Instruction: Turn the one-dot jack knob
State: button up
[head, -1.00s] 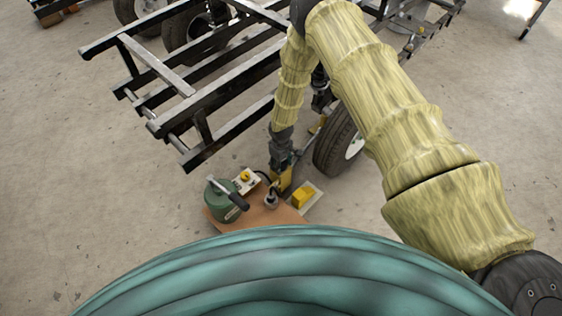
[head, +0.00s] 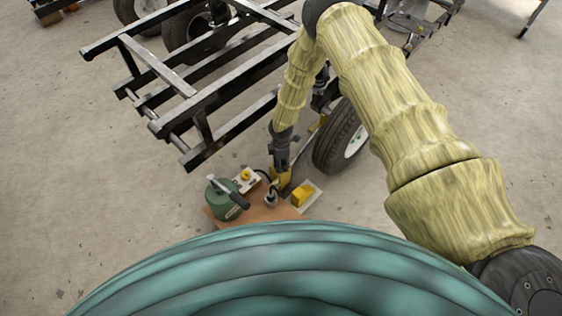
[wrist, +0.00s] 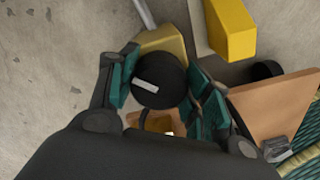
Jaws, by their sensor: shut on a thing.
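The black round knob (wrist: 160,82), with one pale bar-shaped mark on its top, sits between the teal finger pads in the wrist view. My gripper (wrist: 160,86) is shut on this knob, with one pad on each side. A yellow jack body (wrist: 163,42) shows behind the knob. In the head view my gripper (head: 280,163) points down at the yellow jack (head: 281,180), and the knob is hidden there. I cannot make out a dot on the knob.
A brown board (head: 255,207) lies under the jack. A green canister (head: 222,200) with a dark handle, a pale box with a yellow knob (head: 246,176) and a yellow block (head: 303,195) stand nearby. A trailer frame (head: 215,95) and a wheel (head: 338,138) are close to my arm.

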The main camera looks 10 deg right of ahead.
jog(key=n, duration=0.4)
jog(key=shift+n, duration=0.3)
jog(key=shift+w+n, duration=0.1)
jog(key=shift+n, duration=1.7)
jog(key=o, duration=1)
jog(key=shift+o, duration=0.2)
jog(key=shift+r, duration=0.15)
notch_tip(320, 180, up, 12)
